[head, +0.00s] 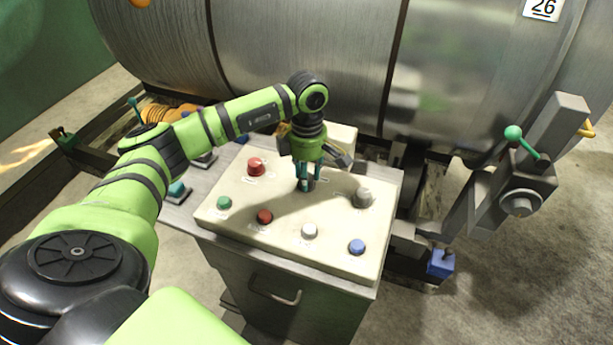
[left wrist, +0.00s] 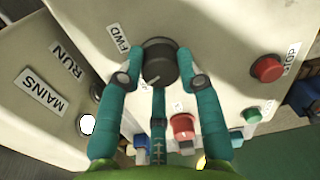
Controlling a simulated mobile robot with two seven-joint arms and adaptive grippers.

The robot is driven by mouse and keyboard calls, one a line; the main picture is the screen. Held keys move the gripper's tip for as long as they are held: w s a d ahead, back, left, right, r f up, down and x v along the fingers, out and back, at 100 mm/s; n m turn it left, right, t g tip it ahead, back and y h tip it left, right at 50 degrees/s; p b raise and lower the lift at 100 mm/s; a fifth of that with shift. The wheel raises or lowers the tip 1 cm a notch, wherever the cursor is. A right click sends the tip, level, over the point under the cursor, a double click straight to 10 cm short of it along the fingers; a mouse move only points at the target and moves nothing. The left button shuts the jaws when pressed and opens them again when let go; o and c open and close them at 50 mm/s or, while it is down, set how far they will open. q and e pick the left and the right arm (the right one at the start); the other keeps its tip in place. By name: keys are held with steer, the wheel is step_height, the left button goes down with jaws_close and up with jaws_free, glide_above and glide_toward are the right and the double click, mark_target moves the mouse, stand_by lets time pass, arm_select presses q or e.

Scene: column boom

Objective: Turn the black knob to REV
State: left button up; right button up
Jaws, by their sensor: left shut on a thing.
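The black knob (left wrist: 160,62) sits on the cream panel and fills the space between my left gripper's (left wrist: 162,80) teal fingers in the left wrist view. A FWD label (left wrist: 124,38) lies beside the knob at its upper left. A pale mark shows on the knob's top; its exact direction is hard to read. I cannot see a REV label. In the head view my left gripper (head: 306,182) points down at the middle of the panel, shut on the knob (head: 308,186), which its fingers mostly hide. My right gripper is not in view.
The cream panel (head: 285,240) also carries a large red button (head: 256,166), a grey knob (head: 363,197), and green, red, white and blue buttons along its front. A large metal drum (head: 290,60) stands behind. A lever with a green ball (head: 513,132) stands right.

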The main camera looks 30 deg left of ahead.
arm_select(q)
steer(key=shift+f+n+b, duration=0.1)
steer(key=shift+n+b, duration=0.6)
steer(key=shift+n, duration=1.5)
steer(key=o, duration=1.1)
steer(key=shift+o, duration=0.2)
steer(key=shift+r, duration=0.3)
step_height(320, 180, up, 12)
steer(key=shift+w+f, duration=0.15)
steer(key=shift+f, duration=0.1)
